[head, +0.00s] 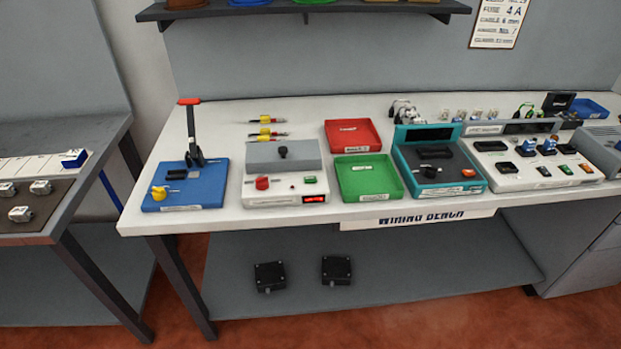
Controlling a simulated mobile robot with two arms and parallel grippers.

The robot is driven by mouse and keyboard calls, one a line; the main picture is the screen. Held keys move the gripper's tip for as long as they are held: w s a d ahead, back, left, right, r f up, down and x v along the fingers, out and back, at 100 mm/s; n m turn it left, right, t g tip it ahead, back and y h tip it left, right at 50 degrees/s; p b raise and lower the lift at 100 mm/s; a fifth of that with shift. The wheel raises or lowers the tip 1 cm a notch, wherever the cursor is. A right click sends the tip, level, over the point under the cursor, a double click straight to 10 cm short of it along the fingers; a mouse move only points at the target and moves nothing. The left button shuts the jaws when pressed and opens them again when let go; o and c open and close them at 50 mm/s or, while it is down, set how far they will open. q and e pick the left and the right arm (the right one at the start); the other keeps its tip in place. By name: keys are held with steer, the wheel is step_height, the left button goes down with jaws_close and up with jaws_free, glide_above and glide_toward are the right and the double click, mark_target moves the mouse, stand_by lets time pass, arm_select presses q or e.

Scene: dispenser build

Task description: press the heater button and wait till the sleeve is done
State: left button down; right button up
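A white unit with a grey top (265,156) stands on the wiring bench, left of the middle. It looks like the heater, but its label is too small to read. Its front has a red knob (262,183), a small green button (310,180) and a lit red display (314,199) whose digits I cannot read. A dark knob-like piece (283,152) sits on the grey top. I cannot make out a sleeve. Neither of my grippers is in view.
A blue lever press (190,186) stands left of the unit. Red (352,124) and green (369,184) trays and a teal device (438,180) stand to its right. Yellow-ended pieces (266,133) lie behind it. Two black boxes (270,276) (336,270) are on the lower shelf.

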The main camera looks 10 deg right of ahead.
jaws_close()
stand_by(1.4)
